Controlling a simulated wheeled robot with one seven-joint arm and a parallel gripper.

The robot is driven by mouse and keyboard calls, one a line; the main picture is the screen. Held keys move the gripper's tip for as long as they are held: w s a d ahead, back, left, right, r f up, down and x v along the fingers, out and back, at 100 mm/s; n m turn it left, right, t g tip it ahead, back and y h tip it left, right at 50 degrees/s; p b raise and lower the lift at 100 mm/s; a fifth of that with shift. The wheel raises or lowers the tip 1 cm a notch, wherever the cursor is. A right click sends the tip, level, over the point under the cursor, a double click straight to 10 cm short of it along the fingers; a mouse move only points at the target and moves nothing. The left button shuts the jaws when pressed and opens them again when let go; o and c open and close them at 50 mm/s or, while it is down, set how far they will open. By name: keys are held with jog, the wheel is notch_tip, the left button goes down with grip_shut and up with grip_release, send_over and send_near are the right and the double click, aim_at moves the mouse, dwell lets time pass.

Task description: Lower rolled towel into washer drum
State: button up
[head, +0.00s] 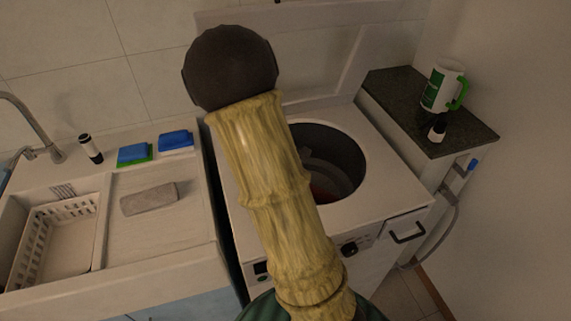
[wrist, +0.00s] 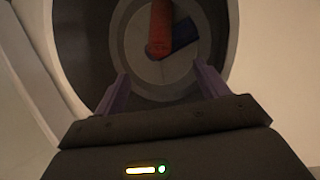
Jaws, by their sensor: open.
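The washer (head: 390,200) stands with its top lid up and its round drum (head: 352,165) open. In the wrist view the drum (wrist: 92,45) surrounds a pale round bottom. A red-orange roll (wrist: 160,30), which looks like the rolled towel, lies in it beside a dark blue piece (wrist: 184,36). A bit of red (head: 322,190) also shows inside the drum in the head view. My gripper (wrist: 160,72) is open, its purple fingers apart with nothing between them, and the roll lies beyond the fingertips. My arm hides much of the washer in the head view.
Left of the washer, a counter holds a grey rounded block (head: 148,198), blue sponges (head: 175,141), a dark bottle (head: 90,149) and a white basket (head: 55,240) in the sink. At right, a dark shelf (head: 400,95) bears a white-green jug (head: 441,88) and a small bottle (head: 437,128).

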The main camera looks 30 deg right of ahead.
jog(key=v, duration=0.3)
jog(key=shift+r, duration=0.15)
dwell(0.7)
jog(key=s+a+r+m+t+y+p, duration=0.1)
jog(key=s+a+r+m+y+p, duration=0.2)
jog(key=a, duration=0.5)
jog(key=s+a+r+m+t+y+p, duration=0.1)
jog(key=s+a+r+m+y+p, duration=0.1)
jog(key=s+a+r+m+p, duration=0.2)
jog(key=s+a+r+m, duration=0.3)
jog(key=a+m, duration=0.1)
jog(key=shift+r+y+p, duration=0.2)
jog(key=shift+y+p, duration=0.15)
jog(key=shift+y, duration=0.05)
jog(key=shift+s, duration=0.1)
